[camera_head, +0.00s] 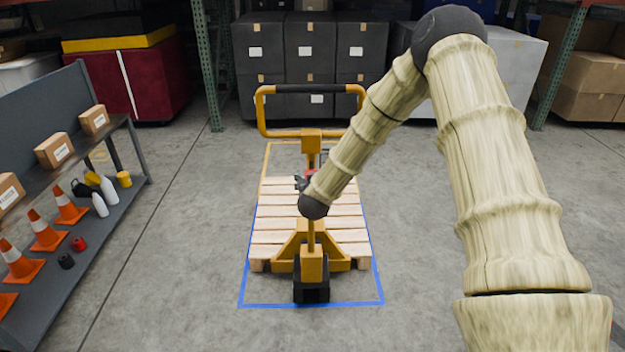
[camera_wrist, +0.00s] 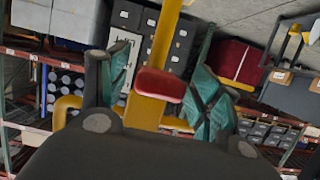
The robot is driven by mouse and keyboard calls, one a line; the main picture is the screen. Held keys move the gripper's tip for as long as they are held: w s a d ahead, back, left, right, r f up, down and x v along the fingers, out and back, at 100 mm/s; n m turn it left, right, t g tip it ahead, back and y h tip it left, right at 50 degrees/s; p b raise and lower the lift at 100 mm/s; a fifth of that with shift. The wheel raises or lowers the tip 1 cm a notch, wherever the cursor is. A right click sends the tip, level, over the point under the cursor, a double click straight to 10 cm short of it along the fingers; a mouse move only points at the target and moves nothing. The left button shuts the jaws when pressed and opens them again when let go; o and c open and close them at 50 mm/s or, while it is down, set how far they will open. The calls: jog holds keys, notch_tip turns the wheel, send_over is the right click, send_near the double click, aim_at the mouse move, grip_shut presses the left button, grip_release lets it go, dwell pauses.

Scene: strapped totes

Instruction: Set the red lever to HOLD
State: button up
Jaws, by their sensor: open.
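The red lever (camera_wrist: 160,84) sits on the yellow post (camera_wrist: 149,112) of the pallet jack in the wrist view. In the head view only a small red part of the lever (camera_head: 311,173) shows, beside my wrist. My gripper (camera_wrist: 158,70) is open, with one teal-padded finger on each side of the lever and the post. I see a gap on both sides and cannot tell if anything touches. The HOLD marking is not readable. The yellow pallet jack (camera_head: 311,262) stands upright at the wooden pallet (camera_head: 345,222), with its loop handle (camera_head: 262,112) at the far end.
Blue tape (camera_head: 305,304) outlines the floor around the pallet. A shelf (camera_head: 112,222) with cones, boxes and bottles stands at left. Stacked dark totes (camera_head: 311,50) and green rack posts (camera_head: 206,65) stand behind. The concrete floor is clear on both sides of the pallet.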

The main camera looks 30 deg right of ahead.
jog(key=v, duration=1.1)
jog(key=shift+s, duration=0.35)
jog(key=shift+a, duration=0.15)
